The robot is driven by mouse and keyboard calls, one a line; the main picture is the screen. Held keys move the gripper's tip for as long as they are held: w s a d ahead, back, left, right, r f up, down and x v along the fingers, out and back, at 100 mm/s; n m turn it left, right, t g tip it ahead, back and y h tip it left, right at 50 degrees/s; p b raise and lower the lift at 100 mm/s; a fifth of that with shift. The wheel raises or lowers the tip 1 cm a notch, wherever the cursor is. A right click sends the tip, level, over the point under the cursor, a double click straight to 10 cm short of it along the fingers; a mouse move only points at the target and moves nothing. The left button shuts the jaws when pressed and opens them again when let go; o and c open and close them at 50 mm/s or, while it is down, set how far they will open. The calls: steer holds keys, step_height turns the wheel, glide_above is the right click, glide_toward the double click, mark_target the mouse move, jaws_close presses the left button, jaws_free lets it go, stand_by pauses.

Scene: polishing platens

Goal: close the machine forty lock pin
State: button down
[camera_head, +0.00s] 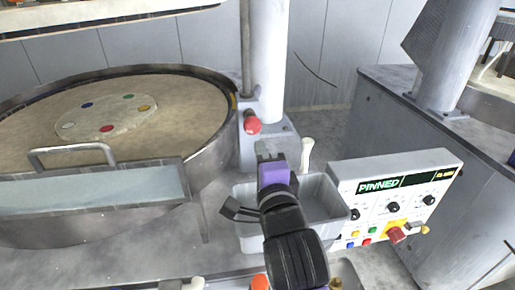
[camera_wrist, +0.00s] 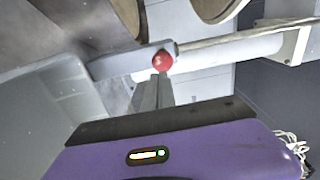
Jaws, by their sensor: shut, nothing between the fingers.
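The lock pin's red knob (camera_head: 252,122) sits at the foot of the white column (camera_head: 270,60), beside the round platen's rim. In the wrist view the red knob (camera_wrist: 162,60) is at the end of a pale grey block or bar, just beyond my fingertips. My gripper (camera_head: 268,148) is shut and empty, close in front of the knob and below it in the head view. In the wrist view my gripper (camera_wrist: 152,90) points at the knob; I cannot tell whether it touches. The control panel (camera_head: 345,190) display reads "PINNED".
The large round platen (camera_head: 40,110) with a disc of coloured dots is at left. A grey bin (camera_head: 325,198) lies under my arm. A metal handle (camera_head: 70,148) stands front left. A second grey machine (camera_head: 385,130) stands at right, with a floor gap between.

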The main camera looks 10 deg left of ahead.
steer(key=s+d+r+n+t+y+b, duration=0.15)
steer(key=s+r+n, duration=0.3)
steer(key=s, duration=0.45)
steer(key=s+d+f+n+g+h, duration=0.1)
steer(key=s+d+f+n+h, duration=0.1)
steer(key=s+d+f, duration=0.5)
steer(key=s+d+f+n+g+h, duration=0.1)
steer(key=s+d+f+n, duration=0.4)
steer(key=s, duration=1.1)
steer(key=s+d+f+n+g+h, duration=0.2)
steer(key=s+d+f+n+h, duration=0.1)
steer(key=s+d+f, duration=0.8)
steer(key=shift+s+f, duration=0.55)
steer(key=shift+s, duration=0.3)
steer(key=shift+h, duration=0.25)
